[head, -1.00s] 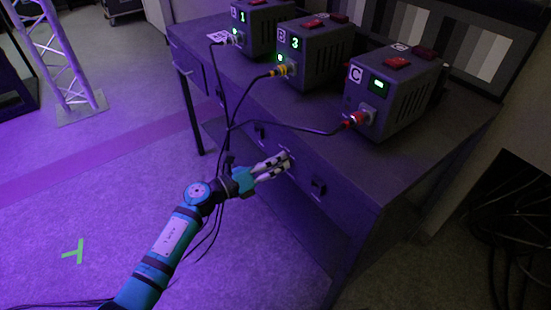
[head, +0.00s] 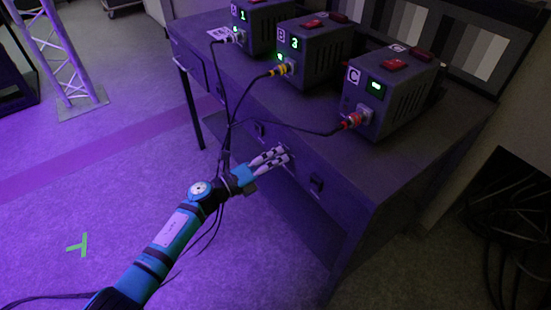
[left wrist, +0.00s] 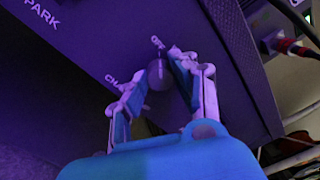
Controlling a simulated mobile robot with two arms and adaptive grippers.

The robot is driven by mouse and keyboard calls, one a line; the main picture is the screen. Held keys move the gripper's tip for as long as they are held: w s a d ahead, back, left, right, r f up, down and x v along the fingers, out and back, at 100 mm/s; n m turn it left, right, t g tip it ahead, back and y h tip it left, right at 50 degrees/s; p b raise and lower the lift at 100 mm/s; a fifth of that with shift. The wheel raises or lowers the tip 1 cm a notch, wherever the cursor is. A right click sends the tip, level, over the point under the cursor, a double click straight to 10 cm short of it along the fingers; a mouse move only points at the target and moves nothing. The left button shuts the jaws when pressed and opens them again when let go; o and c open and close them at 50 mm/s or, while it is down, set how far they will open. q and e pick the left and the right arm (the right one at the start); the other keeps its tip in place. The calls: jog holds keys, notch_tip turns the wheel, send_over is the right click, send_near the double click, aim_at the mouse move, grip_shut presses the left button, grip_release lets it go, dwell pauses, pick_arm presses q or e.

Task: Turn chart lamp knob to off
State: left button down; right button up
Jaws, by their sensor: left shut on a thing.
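In the left wrist view a small round grey knob (left wrist: 157,76) sits on the dark desk front, between the two fingers of my left gripper (left wrist: 158,84). The gripper is shut on the knob, fingers on either side of it. White lettering beginning "CHA" shows beside the left finger, partly covered. A short white marking above the knob is too blurred and tilted to read surely. In the head view my left gripper (head: 282,155) reaches the desk's front face, and its fingers hide the knob. My right gripper is not in view.
The desk (head: 420,165) carries grey power boxes marked B (head: 312,55) and C (head: 392,95), plus another behind. Dark cables (head: 229,110) hang over the front edge close to my left wrist.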

pick_arm(q)
jog(key=c, duration=1)
grip_release()
jog(key=shift+c, duration=0.2)
jog(key=v, duration=1.2)
